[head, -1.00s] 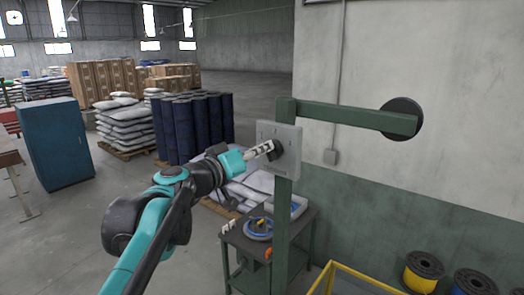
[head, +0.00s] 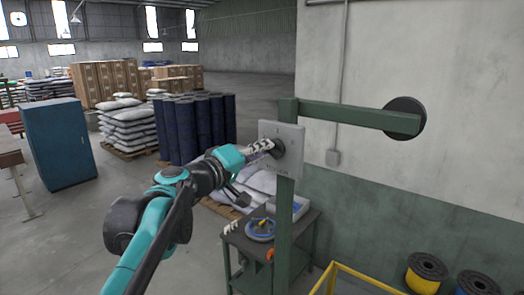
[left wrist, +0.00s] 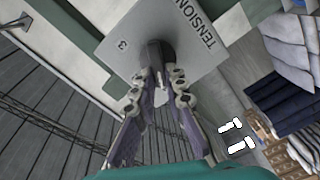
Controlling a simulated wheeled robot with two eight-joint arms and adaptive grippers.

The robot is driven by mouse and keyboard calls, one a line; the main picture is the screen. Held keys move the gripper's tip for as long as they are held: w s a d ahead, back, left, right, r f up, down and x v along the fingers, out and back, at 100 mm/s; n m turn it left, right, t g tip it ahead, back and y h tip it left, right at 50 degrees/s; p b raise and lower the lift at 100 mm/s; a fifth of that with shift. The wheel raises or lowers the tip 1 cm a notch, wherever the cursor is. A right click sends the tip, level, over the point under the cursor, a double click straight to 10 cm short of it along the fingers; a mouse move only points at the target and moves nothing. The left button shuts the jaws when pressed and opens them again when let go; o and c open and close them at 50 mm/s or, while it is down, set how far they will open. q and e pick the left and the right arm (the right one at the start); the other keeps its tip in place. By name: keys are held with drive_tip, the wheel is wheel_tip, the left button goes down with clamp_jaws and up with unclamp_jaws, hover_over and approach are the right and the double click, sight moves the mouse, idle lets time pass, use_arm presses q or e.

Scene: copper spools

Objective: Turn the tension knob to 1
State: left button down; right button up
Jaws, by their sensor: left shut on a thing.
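The tension knob (head: 278,148) is a dark round knob on a light grey plate (head: 294,141), which is fixed to a green post. In the left wrist view the plate (left wrist: 199,63) carries the word TENSION and a 3. My right gripper is not in view.
A green arm with a black disc (head: 405,119) juts right from the post. A small table (head: 240,240) stands below, with a blue reel (head: 260,229) on it. A yellow rail (head: 350,278) and spools (head: 425,270) are at lower right.

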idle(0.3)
use_arm(q)
drive_tip(key=c, duration=1.6)
unclamp_jaws()
drive_tip(key=shift+o, duration=0.2)
drive_tip(key=v, duration=1.2)
